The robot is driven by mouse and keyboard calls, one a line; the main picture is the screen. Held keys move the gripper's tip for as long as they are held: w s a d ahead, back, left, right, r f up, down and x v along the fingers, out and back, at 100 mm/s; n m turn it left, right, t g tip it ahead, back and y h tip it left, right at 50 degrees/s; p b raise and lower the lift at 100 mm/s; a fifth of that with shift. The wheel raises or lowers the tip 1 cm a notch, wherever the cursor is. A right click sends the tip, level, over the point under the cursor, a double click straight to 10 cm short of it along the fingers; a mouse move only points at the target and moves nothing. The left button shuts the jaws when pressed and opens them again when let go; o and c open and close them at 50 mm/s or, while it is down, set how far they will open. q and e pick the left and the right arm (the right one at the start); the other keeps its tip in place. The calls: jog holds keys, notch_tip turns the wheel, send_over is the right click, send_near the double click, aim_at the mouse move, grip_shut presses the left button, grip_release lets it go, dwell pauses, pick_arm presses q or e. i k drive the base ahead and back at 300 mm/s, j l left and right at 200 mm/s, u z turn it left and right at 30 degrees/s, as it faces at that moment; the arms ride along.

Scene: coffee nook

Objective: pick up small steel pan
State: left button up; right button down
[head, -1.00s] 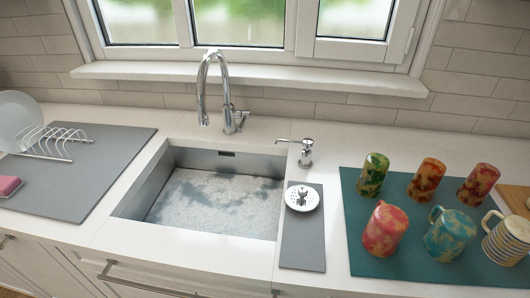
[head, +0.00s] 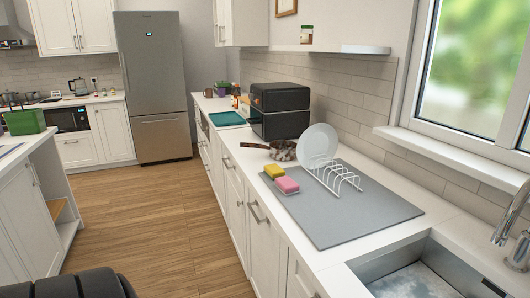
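A small pan (head: 283,150) with a mottled, metallic-looking body and a brown handle stands on the right counter, between the black oven and the grey drying mat. Its handle points left, toward the counter's front edge. The white plate in the rack stands close to its right side in the picture. I cannot tell for sure that it is steel. Neither of my grippers is in view, so nothing shows of what they hold.
The grey mat (head: 360,219) bears a wire rack (head: 338,177) with a white plate (head: 318,143), a yellow sponge (head: 274,171) and a pink sponge (head: 287,185). A black oven (head: 279,110) stands behind the pan. The wooden floor (head: 170,225) is clear along the cabinets. A sink (head: 440,270) is at lower right.

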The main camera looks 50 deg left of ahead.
aim_at(268, 149)
jog(key=u, duration=1.55)
jog(key=z, duration=1.5)
jog(key=u, duration=1.5)
jog(key=i+j+z, duration=0.2)
jog(key=z, duration=0.25)
jog(key=i+j+z, duration=0.3)
jog(key=z, duration=0.15)
jog(key=i+j+z, duration=0.3)
jog(key=z, duration=0.15)
jog(key=j, duration=0.1)
